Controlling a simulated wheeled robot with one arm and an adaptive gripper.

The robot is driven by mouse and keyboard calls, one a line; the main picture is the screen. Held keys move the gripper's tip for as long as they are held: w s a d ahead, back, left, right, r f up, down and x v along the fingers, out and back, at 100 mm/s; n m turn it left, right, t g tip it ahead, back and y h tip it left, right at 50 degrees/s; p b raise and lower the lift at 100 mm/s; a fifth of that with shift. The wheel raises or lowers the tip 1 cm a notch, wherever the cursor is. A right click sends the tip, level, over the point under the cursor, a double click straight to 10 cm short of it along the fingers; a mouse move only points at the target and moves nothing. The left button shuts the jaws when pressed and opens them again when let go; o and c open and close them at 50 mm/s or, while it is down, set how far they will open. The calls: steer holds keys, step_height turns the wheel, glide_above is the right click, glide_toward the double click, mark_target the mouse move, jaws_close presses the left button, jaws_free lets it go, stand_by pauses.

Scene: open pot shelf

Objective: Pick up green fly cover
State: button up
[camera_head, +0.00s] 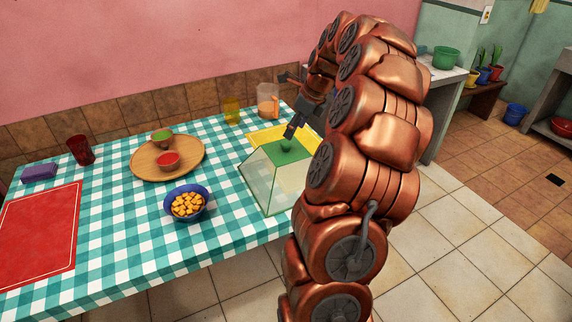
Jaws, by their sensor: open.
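The green fly cover (270,178) stands on the checked tablecloth at the right part of the table. It has see-through mesh sides, a green top and a small green knob (286,145) on top. Its right side is hidden behind my copper arm. My gripper (290,132) is open, just above the knob. I cannot tell whether a finger touches the knob. Part of the gripper is hidden by the arm.
A yellow tray (262,136) lies behind the cover. A jug (268,103) and a yellow glass (231,110) stand at the back. A blue bowl of orange pieces (186,204) and a wooden tray with two bowls (140,160) are left. The front cloth is clear.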

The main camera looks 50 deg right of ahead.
mark_target(286, 142)
steer(key=shift+p+x, duration=0.65)
steer(key=shift+x, duration=2.95)
steer(key=shift+w+a, duration=0.1)
steer(key=shift+a, duration=0.1)
jaws_close()
